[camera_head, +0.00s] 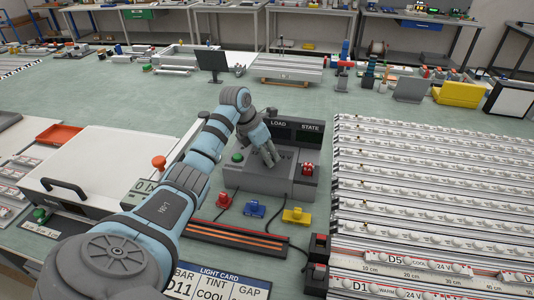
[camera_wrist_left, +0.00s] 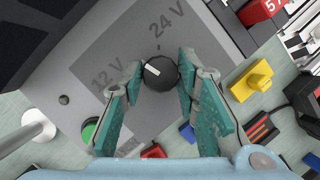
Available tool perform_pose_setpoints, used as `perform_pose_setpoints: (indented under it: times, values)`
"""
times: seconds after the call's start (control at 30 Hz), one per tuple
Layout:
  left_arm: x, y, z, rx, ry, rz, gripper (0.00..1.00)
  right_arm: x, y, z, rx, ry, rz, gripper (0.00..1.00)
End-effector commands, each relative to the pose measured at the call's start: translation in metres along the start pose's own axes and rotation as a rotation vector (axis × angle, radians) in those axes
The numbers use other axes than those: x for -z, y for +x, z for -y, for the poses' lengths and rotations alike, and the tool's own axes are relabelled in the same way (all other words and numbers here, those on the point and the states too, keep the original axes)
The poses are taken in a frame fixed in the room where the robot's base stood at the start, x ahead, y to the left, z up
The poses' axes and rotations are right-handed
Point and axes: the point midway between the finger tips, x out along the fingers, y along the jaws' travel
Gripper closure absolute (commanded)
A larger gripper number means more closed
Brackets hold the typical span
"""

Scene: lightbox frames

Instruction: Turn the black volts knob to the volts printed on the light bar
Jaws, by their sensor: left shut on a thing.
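The black volts knob (camera_wrist_left: 161,73) is on the grey top of the power box (camera_head: 235,180), between my left gripper's fingers. Its white pointer mark points up-left in the left wrist view, between the printed 12 V (camera_wrist_left: 107,83) and 24 V (camera_wrist_left: 167,24). My left gripper (camera_wrist_left: 160,66) is shut on the knob; in the head view (camera_head: 272,158) it reaches down onto the box and hides the knob. Light bars fill the right side; a front one (camera_head: 425,265) reads D5, COOL, 24 V, and the nearest (camera_head: 375,287) reads D1, WARM, 24 V. My right gripper is not in view.
The box carries a green button (camera_head: 237,157), a red part (camera_head: 307,169) and a LOAD/STATE display (camera_head: 297,127). Red (camera_head: 223,200), blue (camera_head: 254,209) and yellow (camera_head: 297,215) connectors lie in front. A light card (camera_head: 225,273) lies nearest me. A white lidded case (camera_head: 100,165) stands left.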

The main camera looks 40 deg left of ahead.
Motion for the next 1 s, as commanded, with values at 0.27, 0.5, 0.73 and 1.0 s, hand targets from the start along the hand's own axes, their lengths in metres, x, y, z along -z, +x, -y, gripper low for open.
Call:
perform_pose_setpoints:
  times: [0.27,0.5,0.73,1.0]
  values:
    - [-0.002,0.000,-0.001,0.095,0.223,-0.009,0.99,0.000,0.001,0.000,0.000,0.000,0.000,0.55]
    - [-0.002,0.002,-0.002,0.176,0.417,-0.019,0.99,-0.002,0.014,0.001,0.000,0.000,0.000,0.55]
    - [-0.002,0.003,-0.002,0.233,0.558,-0.027,0.99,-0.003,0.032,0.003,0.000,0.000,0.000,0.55]
    - [-0.002,0.002,-0.002,0.266,0.640,-0.033,0.99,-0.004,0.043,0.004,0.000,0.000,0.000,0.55]
